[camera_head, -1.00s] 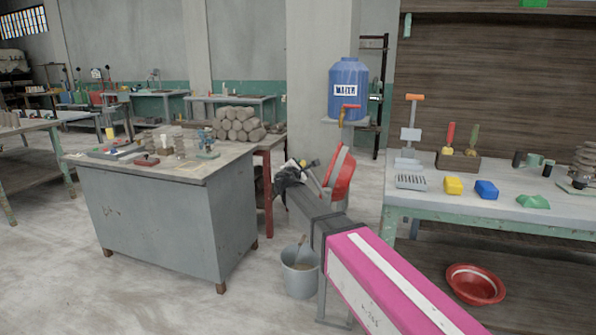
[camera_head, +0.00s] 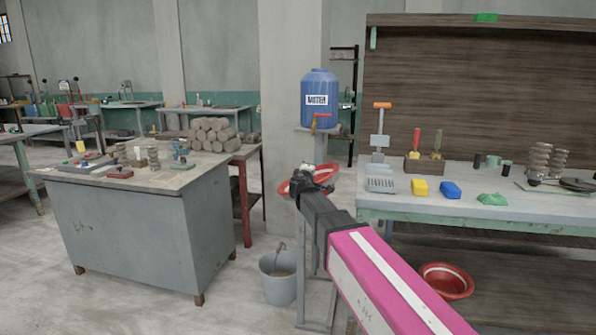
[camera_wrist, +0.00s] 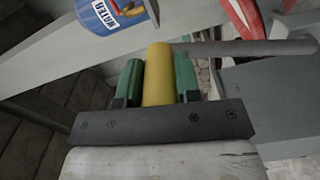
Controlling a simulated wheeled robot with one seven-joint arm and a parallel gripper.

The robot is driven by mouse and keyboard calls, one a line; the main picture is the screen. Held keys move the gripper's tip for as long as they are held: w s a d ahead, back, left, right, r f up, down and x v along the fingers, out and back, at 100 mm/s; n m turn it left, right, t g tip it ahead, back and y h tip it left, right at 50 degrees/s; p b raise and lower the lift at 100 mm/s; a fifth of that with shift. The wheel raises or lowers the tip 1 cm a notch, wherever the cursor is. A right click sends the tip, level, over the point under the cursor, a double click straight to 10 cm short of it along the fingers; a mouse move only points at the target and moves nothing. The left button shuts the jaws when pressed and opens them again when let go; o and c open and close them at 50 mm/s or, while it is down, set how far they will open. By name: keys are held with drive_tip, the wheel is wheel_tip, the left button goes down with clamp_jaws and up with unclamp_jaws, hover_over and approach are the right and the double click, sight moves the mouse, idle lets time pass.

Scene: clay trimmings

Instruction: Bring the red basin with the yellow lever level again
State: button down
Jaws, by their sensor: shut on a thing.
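The red basin (camera_head: 291,187) is on a stand in front of the pillar, below the blue water barrel. In the head view my wrist hides the lever.
The blue water barrel (camera_head: 320,95) with a red-handled tap stands above the basin. A grey bucket (camera_head: 279,278) is on the floor below. A workbench (camera_head: 530,207) with tools is at right, with another red basin (camera_head: 447,281) beneath. A grey cabinet (camera_head: 150,225) is at left.

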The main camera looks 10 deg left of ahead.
drive_tip(key=d+f+m, duration=0.3)
drive_tip(key=d, duration=0.3)
drive_tip(key=shift+s+d+f+m, duration=0.2)
drive_tip(key=shift+s+m, duration=0.05)
drive_tip(key=shift+m, duration=0.05)
drive_tip(key=c, duration=0.8)
unclamp_jaws()
drive_tip(key=shift+f, duration=0.1)
drive_tip(key=shift+s, duration=0.1)
drive_tip(key=s, duration=1)
drive_tip(key=shift+s+a, duration=0.3)
drive_tip(key=shift+a, duration=0.1)
